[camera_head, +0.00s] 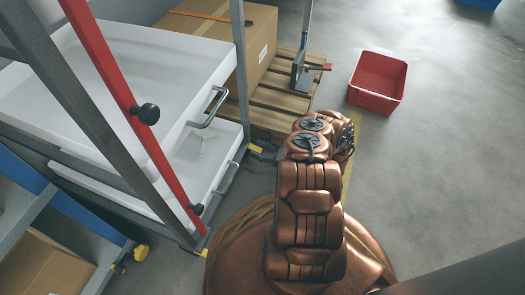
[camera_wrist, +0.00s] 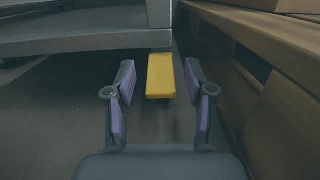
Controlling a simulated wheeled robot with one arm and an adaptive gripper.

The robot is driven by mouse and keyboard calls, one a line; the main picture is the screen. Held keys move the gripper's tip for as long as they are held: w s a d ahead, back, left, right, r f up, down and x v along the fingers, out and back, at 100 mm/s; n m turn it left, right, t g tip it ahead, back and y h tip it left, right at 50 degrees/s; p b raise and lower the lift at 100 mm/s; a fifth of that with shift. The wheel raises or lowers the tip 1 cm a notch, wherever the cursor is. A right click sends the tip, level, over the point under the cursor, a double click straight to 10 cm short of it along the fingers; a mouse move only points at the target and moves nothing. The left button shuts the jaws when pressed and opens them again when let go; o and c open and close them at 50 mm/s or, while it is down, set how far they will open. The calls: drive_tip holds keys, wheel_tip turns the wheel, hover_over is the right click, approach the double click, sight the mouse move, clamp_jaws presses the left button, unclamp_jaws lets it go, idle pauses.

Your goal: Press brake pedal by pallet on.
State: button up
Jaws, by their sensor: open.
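The yellow brake pedal (camera_wrist: 160,76) juts out from the base of the grey rack, beside the pallet. In the head view a small yellow bit of it (camera_head: 255,148) shows at the rack's corner near the pallet. My gripper (camera_wrist: 159,80) is open and empty, low over the floor. In the wrist view the pedal appears between its two fingertips, with a gap on each side. I cannot tell how far ahead of the fingertips it is. In the head view my gripper (camera_head: 264,153) is small and partly hidden behind my arm.
The wooden pallet (camera_head: 285,92) bears a cardboard box (camera_head: 262,42); its boards (camera_wrist: 235,75) run close along my gripper's right. The rack's white drawers (camera_head: 205,150) have protruding handles. Another yellow pedal (camera_head: 141,252) is at lower left. A red crate (camera_head: 377,84) stands on open floor.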

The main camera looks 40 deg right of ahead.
drive_tip(key=shift+v, duration=5.95)
drive_tip(key=shift+a, duration=0.1)
